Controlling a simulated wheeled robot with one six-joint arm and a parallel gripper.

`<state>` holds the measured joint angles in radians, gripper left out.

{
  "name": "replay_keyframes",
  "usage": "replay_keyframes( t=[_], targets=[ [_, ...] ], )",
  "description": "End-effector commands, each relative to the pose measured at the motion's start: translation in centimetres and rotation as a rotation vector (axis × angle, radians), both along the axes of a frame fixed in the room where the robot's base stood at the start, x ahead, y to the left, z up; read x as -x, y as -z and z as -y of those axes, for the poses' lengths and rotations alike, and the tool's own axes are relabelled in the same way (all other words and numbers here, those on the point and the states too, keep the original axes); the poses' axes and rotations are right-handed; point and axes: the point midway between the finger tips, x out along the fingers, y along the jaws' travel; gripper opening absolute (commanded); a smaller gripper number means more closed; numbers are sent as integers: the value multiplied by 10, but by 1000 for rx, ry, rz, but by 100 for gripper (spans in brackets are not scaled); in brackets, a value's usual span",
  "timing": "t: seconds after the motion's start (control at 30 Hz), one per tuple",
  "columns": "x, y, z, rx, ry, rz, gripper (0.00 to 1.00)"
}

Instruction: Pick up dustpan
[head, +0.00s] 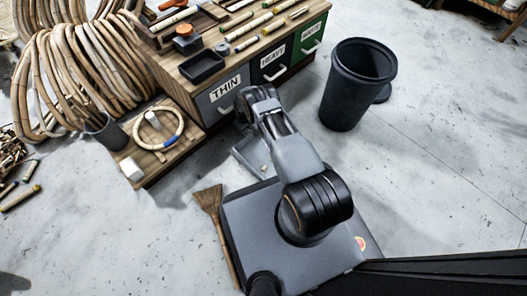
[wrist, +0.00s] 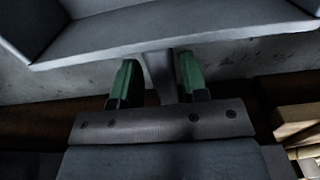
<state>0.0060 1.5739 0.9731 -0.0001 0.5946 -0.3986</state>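The grey dustpan (wrist: 180,40) fills the top of the wrist view, with its handle (wrist: 160,75) pointing toward my gripper (wrist: 157,82). The two green fingers stand on either side of the handle. The handle is close to the right finger, and a gap shows on the left, so the gripper looks open; contact with the right finger cannot be told. In the head view the dustpan (head: 243,155) lies on the floor in front of the cabinet, partly hidden by my arm. The fingertips are hidden there.
The cabinet (head: 213,95) with labelled drawers stands just behind the dustpan. A dark bin (head: 345,100) is to the right. A broom (head: 212,205) lies left of my base. A wooden board (head: 150,165) with a rattan ring is left. Floor at right is clear.

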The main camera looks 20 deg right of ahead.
Motion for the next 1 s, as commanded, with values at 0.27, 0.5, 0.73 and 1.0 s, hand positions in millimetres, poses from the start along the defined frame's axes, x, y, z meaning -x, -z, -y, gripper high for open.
replay_keyframes(
  t=[0.27, 0.5, 0.73, 1.0],
  targets=[
    [0, 0, 0, 0, 0, 0, 14],
    [0, -1, 0, 0, 0, 0, 0],
    [-1, -3, 0, 0, 0, 1, 0],
    [-1, -45, 0, 0, 0, 2, 0]
  ],
)
